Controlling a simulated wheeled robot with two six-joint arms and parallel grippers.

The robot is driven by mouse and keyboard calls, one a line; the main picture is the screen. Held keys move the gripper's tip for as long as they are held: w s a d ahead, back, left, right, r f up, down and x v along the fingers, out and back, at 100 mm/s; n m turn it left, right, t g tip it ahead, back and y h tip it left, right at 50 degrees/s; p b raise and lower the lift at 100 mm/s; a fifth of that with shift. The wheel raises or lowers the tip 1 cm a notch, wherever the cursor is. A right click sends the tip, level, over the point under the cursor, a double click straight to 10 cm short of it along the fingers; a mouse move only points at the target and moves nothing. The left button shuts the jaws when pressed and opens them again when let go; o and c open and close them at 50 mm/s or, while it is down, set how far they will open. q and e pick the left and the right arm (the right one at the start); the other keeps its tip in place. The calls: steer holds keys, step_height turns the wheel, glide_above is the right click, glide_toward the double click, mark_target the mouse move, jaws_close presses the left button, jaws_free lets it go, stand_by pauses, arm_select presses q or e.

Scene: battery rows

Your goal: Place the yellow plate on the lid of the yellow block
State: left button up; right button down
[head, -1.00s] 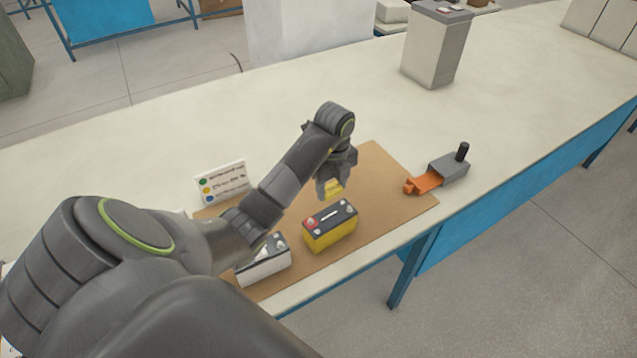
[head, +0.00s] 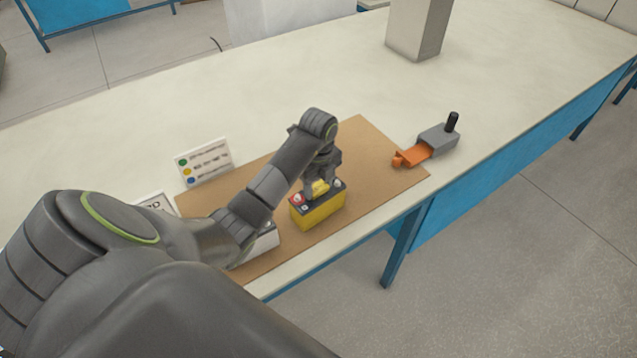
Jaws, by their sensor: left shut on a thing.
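The yellow block (head: 319,213) is a battery-like box with a dark lid (head: 338,190) and a red cap on its left end. It stands upright on the brown mat. My left gripper (head: 320,192) is right over the lid and shut on the yellow plate (head: 320,187). The plate is at or just above the lid; I cannot tell whether they touch. The gripper hides part of the plate and the middle of the lid. My right gripper is not in view.
A white block (head: 265,240) stands left of the yellow one, partly behind my left arm. A sign with coloured dots (head: 204,162) stands at the mat's (head: 375,150) back left. A grey tool with an orange end (head: 432,143) lies right. A grey box (head: 418,28) stands far back.

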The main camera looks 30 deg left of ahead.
mark_target(319, 188)
arm_select(q)
steer(key=o, duration=0.7)
steer(key=shift+f, duration=0.15)
steer(key=shift+r, duration=0.25)
steer(key=shift+w+r, duration=0.1)
steer(key=shift+r, duration=0.2)
step_height(319, 188, up, 4)
steer(key=shift+f, duration=0.2)
steer(key=shift+r+p, duration=3.5)
steer(key=shift+r, duration=0.35)
